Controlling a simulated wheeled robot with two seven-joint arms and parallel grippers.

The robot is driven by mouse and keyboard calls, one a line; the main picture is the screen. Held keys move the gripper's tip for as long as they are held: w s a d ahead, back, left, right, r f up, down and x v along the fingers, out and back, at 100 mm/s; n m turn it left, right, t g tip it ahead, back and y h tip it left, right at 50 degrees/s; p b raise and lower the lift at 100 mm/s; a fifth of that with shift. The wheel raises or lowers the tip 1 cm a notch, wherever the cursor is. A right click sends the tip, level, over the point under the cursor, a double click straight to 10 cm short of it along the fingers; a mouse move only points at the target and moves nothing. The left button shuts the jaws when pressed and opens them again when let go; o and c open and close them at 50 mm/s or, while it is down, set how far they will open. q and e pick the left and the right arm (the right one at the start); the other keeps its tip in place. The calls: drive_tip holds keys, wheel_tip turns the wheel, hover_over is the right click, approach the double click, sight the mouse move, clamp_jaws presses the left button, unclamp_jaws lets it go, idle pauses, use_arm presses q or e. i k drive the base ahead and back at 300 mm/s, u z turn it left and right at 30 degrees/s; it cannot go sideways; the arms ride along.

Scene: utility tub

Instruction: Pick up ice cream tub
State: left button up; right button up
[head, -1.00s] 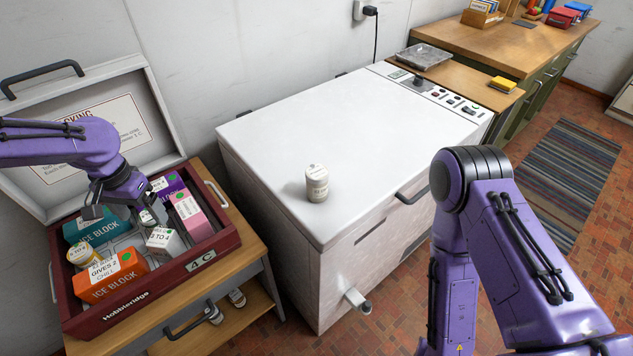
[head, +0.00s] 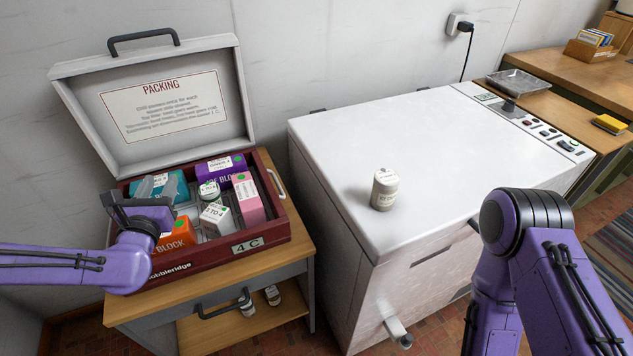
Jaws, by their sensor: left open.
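A small round white tub (head: 385,190) stands upright on the white chest freezer lid, near its left front corner. Another small white tub with a green dot on its lid (head: 209,191) sits in the dark red case (head: 222,254), among ice blocks and cartons. I cannot tell from the labels which is ice cream. My left gripper (head: 163,188) is open above the left part of the case, over the teal ice block (head: 176,185), left of the tub in the case and apart from it. It hides the case's left corner. My right gripper is out of the picture.
In the case are an orange ice block (head: 178,233), a purple one (head: 222,167), a pink carton (head: 248,200) and a white carton (head: 216,219). The raised case lid (head: 160,105) stands behind. The freezer lid (head: 440,150) is mostly clear.

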sight(386, 181)
drive_tip(key=u, duration=1.05)
drive_tip(key=k, duration=1.1)
drive_tip(key=z, duration=1.75)
drive_tip(key=i, duration=0.5)
drive_tip(key=z, duration=0.05)
